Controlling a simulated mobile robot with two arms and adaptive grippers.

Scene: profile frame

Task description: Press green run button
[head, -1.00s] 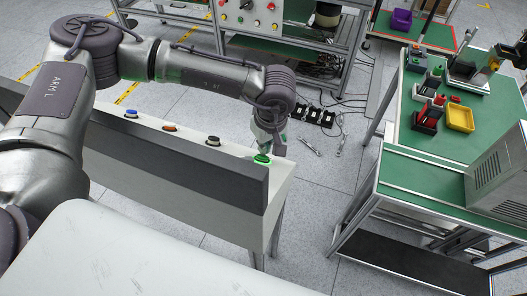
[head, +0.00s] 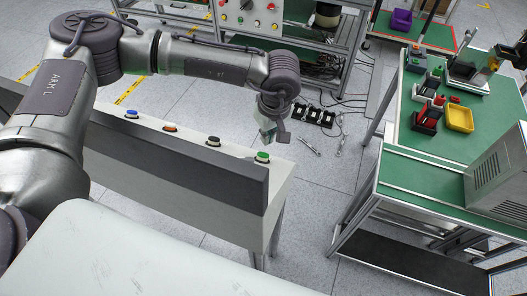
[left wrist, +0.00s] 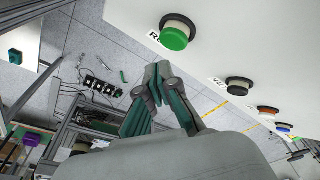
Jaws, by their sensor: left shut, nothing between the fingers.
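The green run button (head: 262,157) is at the right end of a panel (head: 230,152) that also carries black, orange and blue buttons. In the left wrist view the green button (left wrist: 174,36) is near the top, with a partly hidden label starting with R beside it. My left gripper (head: 271,137) is shut and empty, just beyond and above the green button, apart from it. Its fingers (left wrist: 152,92) meet in the left wrist view, below the button in the picture. My right gripper is not in view.
The black button (head: 213,141), orange button (head: 170,127) and blue button (head: 131,113) run along the panel to the left. A green-topped workbench (head: 450,145) with a yellow tray (head: 460,118) stands at right.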

